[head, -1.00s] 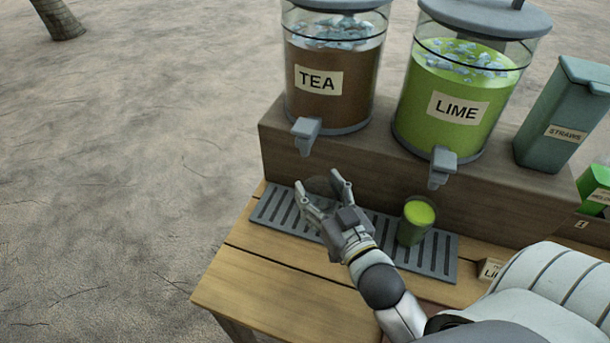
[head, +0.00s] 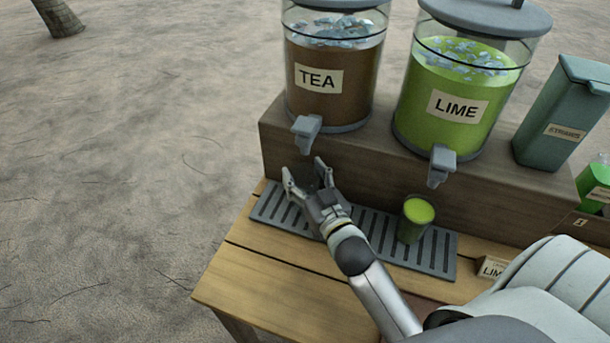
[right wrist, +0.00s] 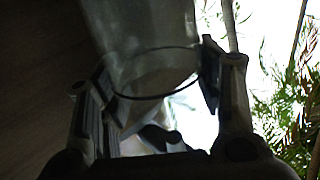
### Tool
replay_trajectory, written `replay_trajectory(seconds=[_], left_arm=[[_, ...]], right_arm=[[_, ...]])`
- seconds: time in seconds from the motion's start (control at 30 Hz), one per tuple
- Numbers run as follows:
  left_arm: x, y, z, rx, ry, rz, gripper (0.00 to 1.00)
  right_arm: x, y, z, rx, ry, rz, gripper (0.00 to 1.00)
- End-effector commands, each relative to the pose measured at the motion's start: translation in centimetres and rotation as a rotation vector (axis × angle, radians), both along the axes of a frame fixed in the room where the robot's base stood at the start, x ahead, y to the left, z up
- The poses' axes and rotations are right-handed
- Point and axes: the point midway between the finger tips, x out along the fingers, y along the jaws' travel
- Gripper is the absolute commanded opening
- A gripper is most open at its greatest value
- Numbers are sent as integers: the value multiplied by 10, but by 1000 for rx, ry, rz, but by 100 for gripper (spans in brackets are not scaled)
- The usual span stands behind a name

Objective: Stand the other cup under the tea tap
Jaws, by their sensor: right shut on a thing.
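My right gripper (head: 306,180) is shut on a clear empty cup (right wrist: 160,75), which shows between its fingers in the right wrist view. In the head view the cup is faint and mostly hidden by the fingers. The gripper is over the left part of the drip tray (head: 266,207), just below and in front of the tea tap (head: 306,130). The tea tap is on the tea dispenser (head: 330,85). I cannot tell whether the cup touches the tray. My left gripper is not in view.
A cup of green drink (head: 415,220) stands on the tray below the lime tap (head: 440,163), right of my gripper. The lime dispenser (head: 455,95) and straw box (head: 562,115) stand on the wooden riser (head: 400,185). The table's front left (head: 235,275) is bare.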

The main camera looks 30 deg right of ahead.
Motion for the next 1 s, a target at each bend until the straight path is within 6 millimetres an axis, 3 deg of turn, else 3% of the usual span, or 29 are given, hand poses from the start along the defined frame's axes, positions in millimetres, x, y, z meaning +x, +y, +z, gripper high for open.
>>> replay_trajectory(seconds=[0.2, 0.23, 0.37, 0.77, 1.0], left_arm=[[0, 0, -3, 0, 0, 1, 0], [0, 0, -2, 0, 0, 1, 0], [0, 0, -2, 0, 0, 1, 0], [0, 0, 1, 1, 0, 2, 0], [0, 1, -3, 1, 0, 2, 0]], right_arm=[[0, 0, -5, -1, 0, 0, 38], [0, 0, -4, -1, 0, 0, 64], [0, 0, -4, -1, 0, 0, 81], [0, 0, 1, -1, 0, 0, 82], [-29, 1, -2, -1, 4, -1, 82]])
